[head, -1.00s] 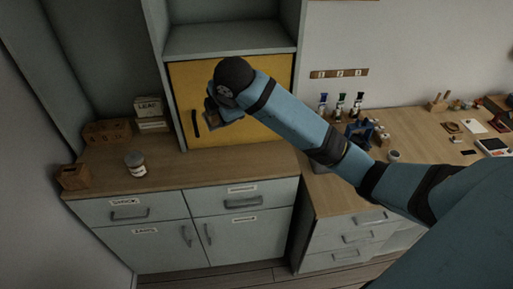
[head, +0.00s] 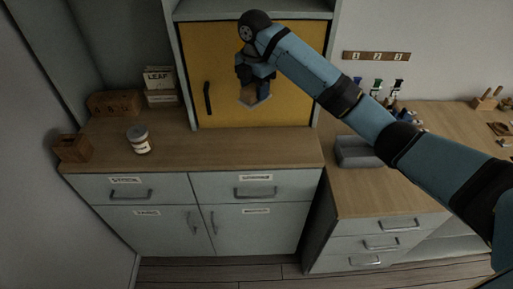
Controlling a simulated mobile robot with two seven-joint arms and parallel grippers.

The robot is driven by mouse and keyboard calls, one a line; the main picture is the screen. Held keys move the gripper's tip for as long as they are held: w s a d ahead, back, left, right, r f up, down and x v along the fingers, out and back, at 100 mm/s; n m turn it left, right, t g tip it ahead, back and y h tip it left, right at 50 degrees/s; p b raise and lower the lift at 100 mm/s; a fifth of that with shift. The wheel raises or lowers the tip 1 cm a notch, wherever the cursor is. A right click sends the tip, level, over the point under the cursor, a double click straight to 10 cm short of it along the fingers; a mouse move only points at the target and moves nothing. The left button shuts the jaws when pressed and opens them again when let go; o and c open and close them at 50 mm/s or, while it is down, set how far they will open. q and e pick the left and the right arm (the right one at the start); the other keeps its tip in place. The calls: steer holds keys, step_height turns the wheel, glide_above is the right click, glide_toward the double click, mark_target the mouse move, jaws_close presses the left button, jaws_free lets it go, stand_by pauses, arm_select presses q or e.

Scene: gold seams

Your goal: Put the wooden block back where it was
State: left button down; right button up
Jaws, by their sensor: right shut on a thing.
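My right gripper (head: 253,82) hangs in front of the yellow cabinet door (head: 294,75), above the wooden worktop. It is shut on a small brown piece that looks like the wooden block (head: 248,96). The gripper's dark and blue parts hide the top of the block, and a greyish edge shows beside it. The block appears clear of the worktop; its distance from the door is hard to tell. My left gripper is not in view.
On the left worktop (head: 215,150) stand a lidded jar (head: 138,140), a wooden box (head: 72,148), a wooden piece with holes (head: 115,103) and a box marked LEAF (head: 159,78). A grey bin (head: 357,152) sits on the right bench. The worktop below my gripper is clear.

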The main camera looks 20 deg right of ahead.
glide_above(256, 147)
step_height(256, 147, down, 14)
steer(key=shift+a+p, duration=0.1)
steer(key=shift+p, duration=0.35)
steer(key=shift+f, duration=0.95)
step_height(256, 147, down, 3)
steer(key=shift+f, duration=0.2)
steer(key=shift+f, duration=0.15)
steer(key=o, duration=1.1)
steer(key=shift+c, duration=0.2)
